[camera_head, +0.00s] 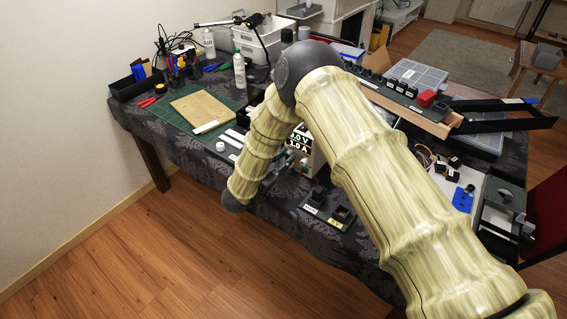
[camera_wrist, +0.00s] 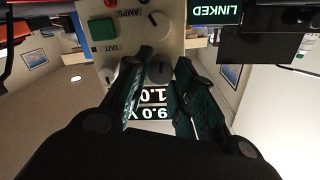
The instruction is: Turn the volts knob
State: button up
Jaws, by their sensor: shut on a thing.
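My gripper (camera_wrist: 161,62) is shut on a dark round knob (camera_wrist: 158,73) with a white pointer line, one finger on each side. The label of this knob is hidden. In the head view the display (camera_head: 298,140) shows beside my arm, which hides most of the panel and gripper.
On the cloth-covered table are a green mat (camera_head: 176,122) with a board, a bottle (camera_head: 239,70) and small dark boxes (camera_head: 328,207). Open floor lies in front.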

jog(key=shift+m+b, duration=0.4)
jog(key=shift+m, duration=0.4)
jog(key=o, duration=1)
jog(key=shift+o, duration=0.2)
jog(key=v, duration=1.2)
